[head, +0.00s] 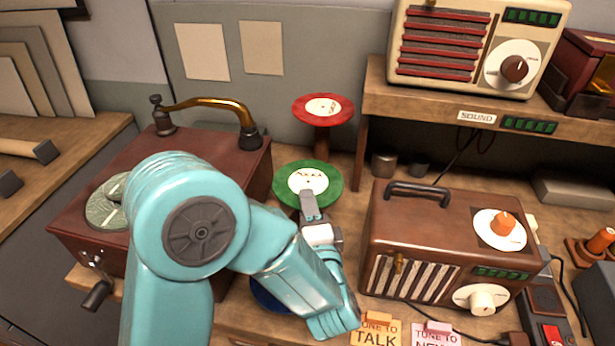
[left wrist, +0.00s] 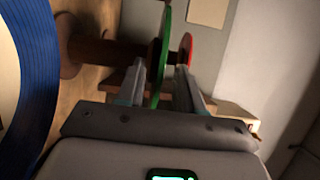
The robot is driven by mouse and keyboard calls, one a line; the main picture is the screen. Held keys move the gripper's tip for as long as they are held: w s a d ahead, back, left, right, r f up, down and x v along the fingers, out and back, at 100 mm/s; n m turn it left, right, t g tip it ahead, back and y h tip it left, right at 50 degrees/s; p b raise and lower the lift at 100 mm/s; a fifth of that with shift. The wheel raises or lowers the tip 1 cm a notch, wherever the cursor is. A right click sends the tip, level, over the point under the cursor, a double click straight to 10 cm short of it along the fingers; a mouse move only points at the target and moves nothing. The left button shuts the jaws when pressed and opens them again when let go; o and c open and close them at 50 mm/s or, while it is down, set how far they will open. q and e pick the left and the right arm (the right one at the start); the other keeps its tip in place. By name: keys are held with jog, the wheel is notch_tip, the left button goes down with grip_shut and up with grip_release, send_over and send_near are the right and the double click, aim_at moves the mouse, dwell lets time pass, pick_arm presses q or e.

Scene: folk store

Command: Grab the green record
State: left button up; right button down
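The green record (head: 322,176) with a pale label lies flat on a stand in the middle of the head view. My left gripper (head: 309,205) reaches its near edge and covers a small part of it. In the left wrist view the green record (left wrist: 164,50) shows edge-on between the two fingers of my left gripper (left wrist: 162,72). The fingers are apart, with some space seen beside the disc, so the gripper looks open around its edge. My right gripper is not in view.
A red record (head: 323,108) sits on a stand behind. A blue record (head: 268,297) is partly hidden below my left arm; it looks large in the wrist view (left wrist: 32,90). A turntable box (head: 225,165) stands left, a brown radio (head: 410,230) right, a shelf (head: 450,112) behind.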

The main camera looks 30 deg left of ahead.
pick_arm(q)
jog(key=shift+w+a+f, duration=0.1)
jog(key=shift+w+a, duration=0.1)
jog(key=shift+w, duration=0.05)
jog(key=shift+s, duration=0.1)
jog(key=shift+s+d, duration=0.15)
jog(key=c, duration=0.4)
grip_shut()
notch_tip(320, 180, up, 20)
jog(key=p, duration=0.4)
jog(key=shift+p, duration=0.3)
